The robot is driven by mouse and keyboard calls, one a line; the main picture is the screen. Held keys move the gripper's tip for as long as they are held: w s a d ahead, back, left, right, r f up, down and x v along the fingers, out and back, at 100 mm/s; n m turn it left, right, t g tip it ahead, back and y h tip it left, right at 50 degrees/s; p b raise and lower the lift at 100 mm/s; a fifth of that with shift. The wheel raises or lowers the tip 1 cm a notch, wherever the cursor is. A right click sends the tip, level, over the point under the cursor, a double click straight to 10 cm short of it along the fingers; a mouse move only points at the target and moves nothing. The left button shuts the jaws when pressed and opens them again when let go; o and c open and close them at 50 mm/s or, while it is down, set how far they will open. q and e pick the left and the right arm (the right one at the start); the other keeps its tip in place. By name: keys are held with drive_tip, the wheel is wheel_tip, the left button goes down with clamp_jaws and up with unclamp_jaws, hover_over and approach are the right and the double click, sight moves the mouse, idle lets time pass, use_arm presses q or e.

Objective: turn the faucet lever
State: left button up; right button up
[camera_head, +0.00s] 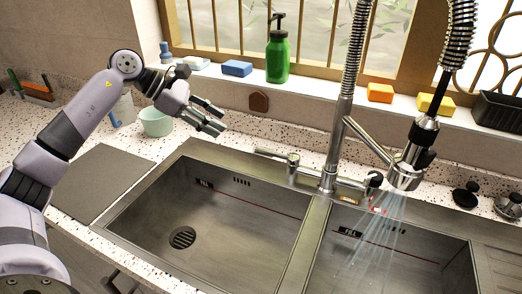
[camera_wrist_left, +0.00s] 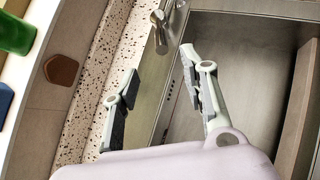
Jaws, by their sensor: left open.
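The tall metal faucet (camera_head: 328,178) with a spring neck stands behind the sink divider. Its lever (camera_head: 272,154) is a thin rod pointing left from a short cylinder at the faucet's left. Water streams from the spray head (camera_head: 405,172) into the right basin. My left gripper (camera_head: 217,121) is open and empty, raised above the back left rim of the sink, left of the lever and apart from it. In the left wrist view, the two spread fingers (camera_wrist_left: 160,64) show with the lever (camera_wrist_left: 157,17) beyond them near the top. My right gripper is not in view.
The left basin (camera_head: 150,220) is empty. A pale green cup (camera_head: 157,124) stands on the speckled counter under my left arm. A green soap bottle (camera_head: 278,60) and sponges, including a blue one (camera_head: 237,68), are on the window ledge. A grey board (camera_head: 100,185) lies left of the sink.

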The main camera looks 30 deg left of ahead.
sight(253, 146)
use_arm(q)
drive_tip(key=shift+y, duration=0.4)
drive_tip(key=p+x, duration=0.1)
drive_tip(key=x, duration=0.4)
drive_tip(key=p+x, duration=0.2)
drive_tip(key=x, duration=0.2)
drive_tip(key=f+p+x, duration=0.1)
drive_tip(key=x, duration=0.4)
drive_tip(key=shift+a+f, duration=0.15)
drive_tip(key=shift+f, duration=0.05)
drive_tip(key=shift+w+d+f, duration=0.2)
drive_tip(key=shift+d+f, duration=0.05)
drive_tip(key=shift+f, duration=0.25)
drive_tip(key=shift+c, duration=0.4)
clamp_jaws()
